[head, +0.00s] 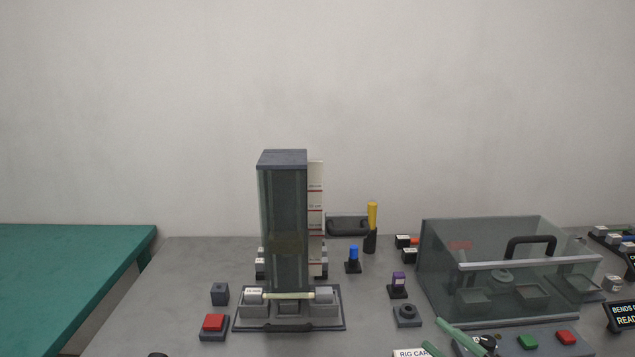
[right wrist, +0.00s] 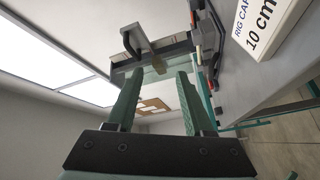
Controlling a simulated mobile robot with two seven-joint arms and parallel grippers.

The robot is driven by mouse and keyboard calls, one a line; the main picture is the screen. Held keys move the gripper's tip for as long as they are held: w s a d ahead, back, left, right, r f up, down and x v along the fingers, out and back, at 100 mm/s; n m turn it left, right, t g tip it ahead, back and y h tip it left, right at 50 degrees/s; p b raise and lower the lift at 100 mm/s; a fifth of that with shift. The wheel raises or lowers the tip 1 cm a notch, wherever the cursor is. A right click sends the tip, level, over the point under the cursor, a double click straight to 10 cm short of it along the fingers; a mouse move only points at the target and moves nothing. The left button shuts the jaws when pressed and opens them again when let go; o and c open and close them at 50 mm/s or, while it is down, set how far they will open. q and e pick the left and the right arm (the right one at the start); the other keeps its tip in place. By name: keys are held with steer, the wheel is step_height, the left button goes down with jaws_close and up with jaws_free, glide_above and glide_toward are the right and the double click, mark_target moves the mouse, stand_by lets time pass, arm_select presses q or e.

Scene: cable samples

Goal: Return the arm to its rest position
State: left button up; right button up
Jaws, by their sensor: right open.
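My right gripper (head: 433,334) shows at the bottom of the head view, right of centre, with its two green fingers apart. It is left of the clear box's front. In the right wrist view my right gripper (right wrist: 161,72) is open, with nothing between the fingers. The rest of the right arm is out of the head view. My left gripper is not in view.
A tall dark tower (head: 282,225) stands mid-table, with a pale rod (head: 288,295) across its base. A clear box (head: 500,270) stands at right. A red button (head: 213,323) is front left. A "RIG CARD" sign (head: 411,353) is near the gripper. A green surface (head: 70,275) lies left.

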arm_select(q)
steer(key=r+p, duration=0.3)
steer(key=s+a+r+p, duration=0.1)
steer(key=p, duration=0.1)
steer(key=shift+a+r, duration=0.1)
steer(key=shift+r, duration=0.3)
arm_select(e)
steer(key=s+a+f+m+g+h, duration=0.2)
steer(key=s+f+m+g+h, duration=0.1)
steer(key=s+f+m, duration=0.6)
steer(key=s+a+f+m+g+h, duration=0.3)
steer(key=s+f+m+h, duration=0.2)
steer(key=s+f+m, duration=0.4)
steer(key=s+f, duration=0.3)
steer(key=s, duration=0.3)
steer(key=shift+s+a+f+h, duration=0.2)
steer(key=shift+s+a+h, duration=0.1)
steer(key=shift+s, duration=0.1)
